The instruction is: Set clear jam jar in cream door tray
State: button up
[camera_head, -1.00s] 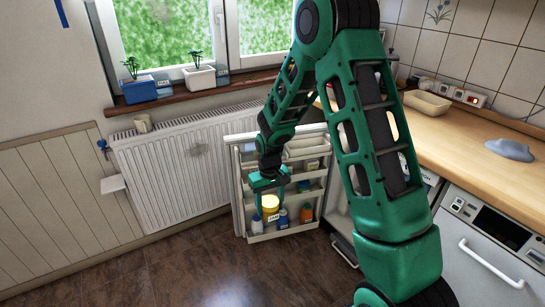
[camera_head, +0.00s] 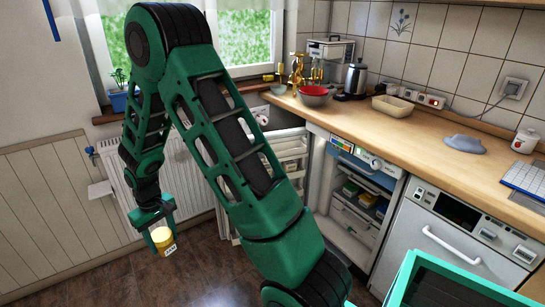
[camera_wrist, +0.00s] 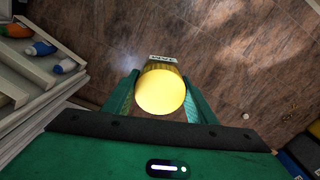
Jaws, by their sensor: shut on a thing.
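My gripper (camera_head: 161,232) is shut on a yellow-topped jar (camera_head: 164,241) with a white label, which appears to read JAM. The jar hangs above the dark floor, left of the open fridge door (camera_head: 291,148). In the wrist view the jar's round yellow top (camera_wrist: 160,93) is between my two fingers (camera_wrist: 159,98). The door's pale trays show at the left of the wrist view, where a cream lower tray (camera_wrist: 48,84) holds blue-and-white bottles (camera_wrist: 42,48) and an orange one (camera_wrist: 15,30). My arm hides much of the door in the head view.
The fridge interior (camera_head: 362,195) holds several items on its shelves. A radiator (camera_head: 185,180) stands behind my gripper. The floor below the jar is clear.

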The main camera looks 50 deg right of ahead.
aim_at(285, 154)
jog(key=z, duration=0.1)
jog(key=k, duration=1.05)
jog(key=z, duration=1.1)
jog(key=i, duration=2.15)
